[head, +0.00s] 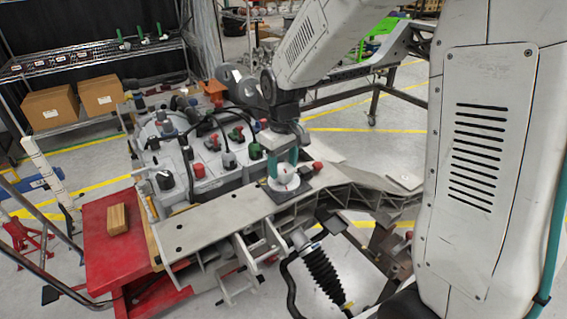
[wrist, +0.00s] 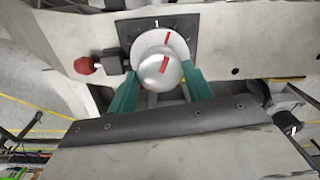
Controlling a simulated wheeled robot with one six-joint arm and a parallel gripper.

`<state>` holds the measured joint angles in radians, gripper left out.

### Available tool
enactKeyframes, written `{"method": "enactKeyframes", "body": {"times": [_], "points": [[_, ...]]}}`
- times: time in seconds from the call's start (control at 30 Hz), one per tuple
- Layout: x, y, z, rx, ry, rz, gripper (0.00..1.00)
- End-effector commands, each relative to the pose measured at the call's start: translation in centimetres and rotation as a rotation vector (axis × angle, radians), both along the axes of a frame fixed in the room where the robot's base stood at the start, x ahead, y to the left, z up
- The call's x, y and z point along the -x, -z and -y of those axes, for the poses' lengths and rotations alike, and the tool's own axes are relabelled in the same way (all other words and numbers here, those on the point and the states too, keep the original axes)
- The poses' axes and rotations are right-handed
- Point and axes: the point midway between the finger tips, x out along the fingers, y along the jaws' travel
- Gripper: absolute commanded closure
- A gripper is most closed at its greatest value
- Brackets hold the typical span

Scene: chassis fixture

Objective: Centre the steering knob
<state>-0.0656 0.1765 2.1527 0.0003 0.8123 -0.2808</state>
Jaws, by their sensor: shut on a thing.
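The steering knob (head: 285,184) is a white round knob with a wider base disc on a dark square plate (head: 301,187) on the grey chassis beam. In the wrist view the knob (wrist: 158,72) has red marks on its top and on its disc. The disc's red mark sits a little right of the white tick (wrist: 156,23) on the dark plate (wrist: 190,28); the top's mark leans right. My gripper (wrist: 160,82) has its two teal fingers on either side of the knob, shut on it. In the head view my gripper (head: 284,165) comes down onto the knob from above.
A red button (wrist: 84,65) on a dark block stands left of the knob in the wrist view. A machine housing with hoses and knobs (head: 200,155) lies behind the beam (head: 215,222). A wooden block (head: 117,219) rests on a red table (head: 97,255) at left.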

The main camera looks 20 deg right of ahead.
Motion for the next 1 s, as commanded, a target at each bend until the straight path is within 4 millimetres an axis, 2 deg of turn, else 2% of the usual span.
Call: {"method": "enactKeyframes", "body": {"times": [0.43,1.0], "points": [[0.01,-0.05,0.05,0.001,-0.297,0.000,0.73],[0.01,-0.05,0.07,0.001,-0.375,-0.001,0.73]]}}
